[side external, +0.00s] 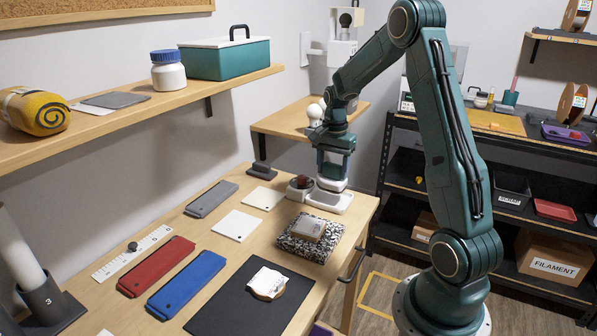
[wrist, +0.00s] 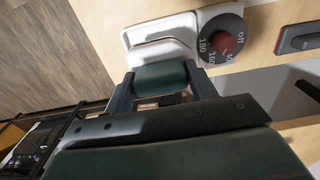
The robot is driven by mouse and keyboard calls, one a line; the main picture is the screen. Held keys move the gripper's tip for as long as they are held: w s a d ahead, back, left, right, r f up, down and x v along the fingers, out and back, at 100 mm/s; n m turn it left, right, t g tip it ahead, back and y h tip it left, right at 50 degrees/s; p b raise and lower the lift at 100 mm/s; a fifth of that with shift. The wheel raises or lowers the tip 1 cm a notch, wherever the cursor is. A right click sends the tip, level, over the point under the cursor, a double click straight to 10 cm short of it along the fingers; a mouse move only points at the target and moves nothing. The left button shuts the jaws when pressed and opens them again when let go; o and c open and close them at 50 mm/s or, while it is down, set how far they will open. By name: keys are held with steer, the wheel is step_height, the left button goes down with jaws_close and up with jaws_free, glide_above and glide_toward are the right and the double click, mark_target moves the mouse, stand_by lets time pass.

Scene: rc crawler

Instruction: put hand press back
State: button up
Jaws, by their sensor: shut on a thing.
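The hand press shows a teal handle (wrist: 160,77) in the wrist view and a white body (side external: 331,184) in the side view. My gripper (side external: 334,168) is shut on the handle, with one dark finger on each side of it. The press is upright at the white stand (side external: 329,203), near the table's right end. I cannot tell whether it rests on the stand or hangs just above it.
A speckled block (side external: 309,247) with a small white-topped piece stands just in front of the stand. White cards, red and blue cases (side external: 157,266) and a black mat (side external: 240,305) lie farther along the table (side external: 215,238). A small grey device (side external: 262,171) is behind.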

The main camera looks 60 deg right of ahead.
mark_target(332, 177)
steer(key=shift+f, duration=2.1)
steer(key=o, duration=1.1)
steer(key=shift+f, duration=0.15)
steer(key=shift+c, duration=0.2)
step_height(332, 177, up, 12)
steer(key=shift+f, duration=0.25)
steer(key=shift+r, duration=0.4)
